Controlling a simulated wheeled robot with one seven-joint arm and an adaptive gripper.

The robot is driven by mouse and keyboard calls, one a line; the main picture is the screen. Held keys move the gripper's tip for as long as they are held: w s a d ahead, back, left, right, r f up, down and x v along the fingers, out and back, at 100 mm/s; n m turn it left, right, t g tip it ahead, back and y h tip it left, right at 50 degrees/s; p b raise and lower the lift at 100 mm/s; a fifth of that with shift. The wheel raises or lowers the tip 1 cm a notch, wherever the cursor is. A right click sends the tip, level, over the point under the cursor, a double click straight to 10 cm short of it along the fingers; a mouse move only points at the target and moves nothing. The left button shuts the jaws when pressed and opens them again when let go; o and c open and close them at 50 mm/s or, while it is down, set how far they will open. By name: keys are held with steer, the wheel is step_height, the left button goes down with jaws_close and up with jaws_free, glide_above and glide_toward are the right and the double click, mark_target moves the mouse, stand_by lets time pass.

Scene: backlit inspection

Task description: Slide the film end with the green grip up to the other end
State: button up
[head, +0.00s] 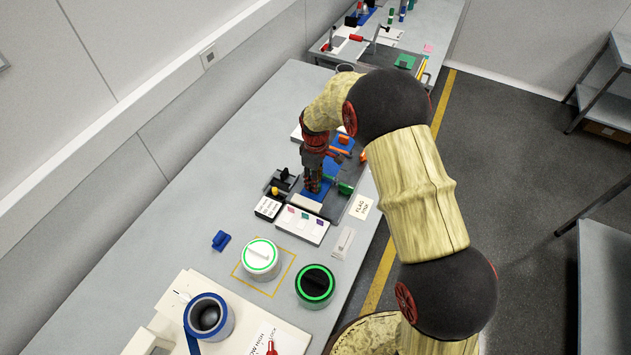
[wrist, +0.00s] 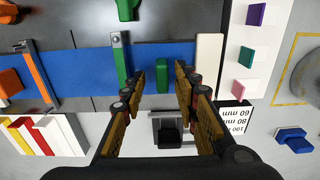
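In the wrist view a blue film (wrist: 85,72) runs across a grey bed. A small green grip (wrist: 162,76) stands on its right part, between the fingertips of my gripper (wrist: 161,78). The fingers are apart, with visible gaps on both sides of the grip. A green bar (wrist: 121,62) crosses the film just left of my left finger. Farther left are an orange bar (wrist: 38,76) and an orange grip (wrist: 9,83). In the head view my gripper (head: 313,188) points down over the blue strip, and the green grip is hidden there.
A cream block (wrist: 208,62) stands right of my right finger. A card with coloured swatches (head: 302,224) and a black block (head: 282,180) lie near. White and black round containers (head: 260,258) (head: 315,286) stand nearer.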

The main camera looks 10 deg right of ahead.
step_height(320, 180, up, 11)
steer(key=shift+r, duration=0.15)
stand_by(0.7)
steer(key=s+d+r+m+t+b, duration=0.2)
steer(key=s+r, duration=0.3)
steer(key=s, duration=0.6)
steer(key=s+d+r+m+t+b, duration=0.1)
steer(key=s+d+r+m, duration=0.4)
steer(key=s, duration=0.6)
steer(key=s+d+r+m+t+b, duration=0.2)
steer(key=s+r, duration=0.4)
steer(key=s, duration=0.5)
steer(key=shift+d+m+t+b, duration=0.3)
steer(key=shift+d+m+b, duration=0.6)
steer(key=shift+m, duration=0.2)
